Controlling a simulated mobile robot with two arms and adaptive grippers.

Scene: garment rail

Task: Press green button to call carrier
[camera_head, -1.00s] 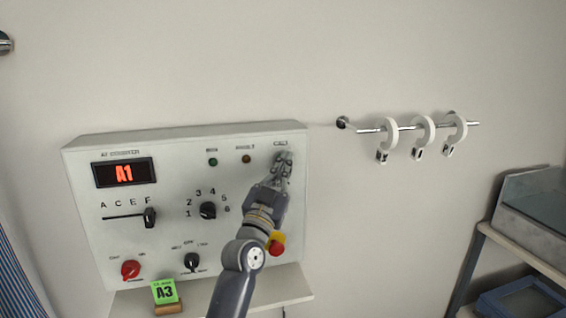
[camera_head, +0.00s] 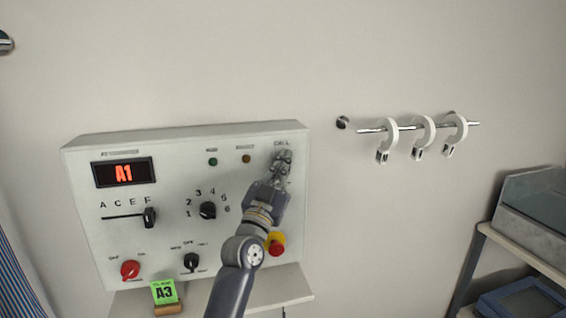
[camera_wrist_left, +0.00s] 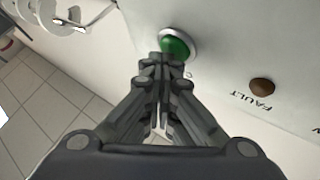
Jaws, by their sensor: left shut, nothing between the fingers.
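The green button (camera_wrist_left: 175,46) shows in the left wrist view, round, in a pale ring on the panel face. In the head view it is hidden behind my left gripper (camera_head: 283,160), under the CALL label. My right gripper is not in view.
The panel also carries a slider (camera_head: 150,217), a numbered dial (camera_head: 208,210), a red knob (camera_head: 130,269) and a red-and-yellow stop button (camera_head: 276,243). A green A3 card (camera_head: 164,292) stands on the ledge below. Hooks hang on a rail (camera_head: 370,130) at right.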

